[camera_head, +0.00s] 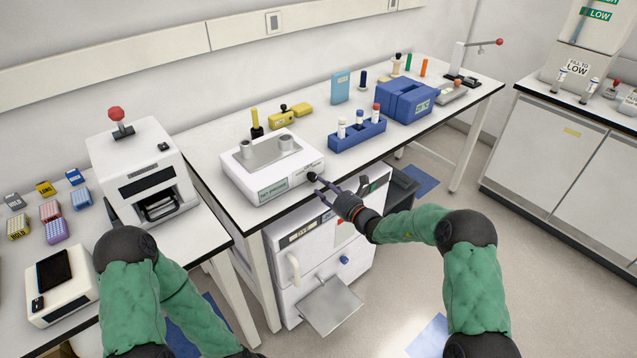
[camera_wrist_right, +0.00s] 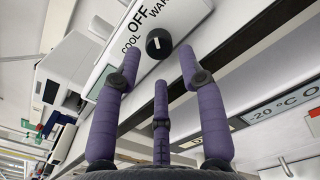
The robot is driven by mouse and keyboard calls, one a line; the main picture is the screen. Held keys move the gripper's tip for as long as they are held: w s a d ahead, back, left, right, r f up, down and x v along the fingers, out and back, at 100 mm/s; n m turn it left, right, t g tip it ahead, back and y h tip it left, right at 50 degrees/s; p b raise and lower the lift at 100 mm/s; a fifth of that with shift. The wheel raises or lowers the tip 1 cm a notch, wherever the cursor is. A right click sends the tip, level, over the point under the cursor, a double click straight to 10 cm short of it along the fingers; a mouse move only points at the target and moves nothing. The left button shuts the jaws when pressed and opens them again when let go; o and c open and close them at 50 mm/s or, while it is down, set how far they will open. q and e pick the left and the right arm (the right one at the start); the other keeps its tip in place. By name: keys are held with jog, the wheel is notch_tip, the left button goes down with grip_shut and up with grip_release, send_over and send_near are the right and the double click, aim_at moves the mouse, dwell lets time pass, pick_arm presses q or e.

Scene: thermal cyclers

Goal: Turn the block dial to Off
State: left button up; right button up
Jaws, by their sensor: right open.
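The block dial is a small black knob (camera_head: 311,176) on the front right of a white block unit (camera_head: 262,187) with a grey top. In the right wrist view the dial (camera_wrist_right: 159,44) sits beside the printed words COOL, OFF and WARM. A small pale mark shows on its face, but I cannot tell surely which word it points to. My right gripper (camera_head: 322,190) is open and empty, just in front of the dial. In the wrist view its purple fingers (camera_wrist_right: 158,60) are spread either side of the dial, apparently short of it. My left gripper is out of view.
A blue tube rack (camera_head: 357,136) and a blue box (camera_head: 404,101) stand right of the unit. Below the bench edge is a white cabinet (camera_head: 318,262) with an open flap. A white press-like machine (camera_head: 146,170) stands on the left.

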jog(key=v, duration=0.7)
jog(key=shift+s+d, duration=0.2)
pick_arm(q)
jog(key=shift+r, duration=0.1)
